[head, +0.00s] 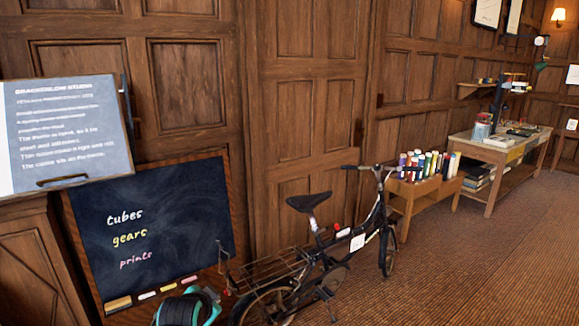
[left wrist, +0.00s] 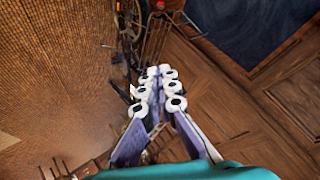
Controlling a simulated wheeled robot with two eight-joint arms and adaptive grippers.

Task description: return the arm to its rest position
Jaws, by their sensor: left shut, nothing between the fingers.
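My left gripper (left wrist: 158,72) shows in the left wrist view, its two purple-and-white linked fingers brought together with nothing between them. It hangs clear above the floor, apart from the bicycle and the chalkboard. In the head view only a teal and black part of my left arm shows at the bottom edge, in front of the chalkboard's lower edge; the fingertips are not visible there. My right gripper is in neither view.
A chalkboard (head: 150,225) leans at the left below a lettered board (head: 65,135). A black bicycle (head: 330,240) stands right of my arm. Bottles stand on a low wooden unit (head: 405,195); a workbench (head: 495,155) is beyond. The carpet (head: 470,270) at right is clear.

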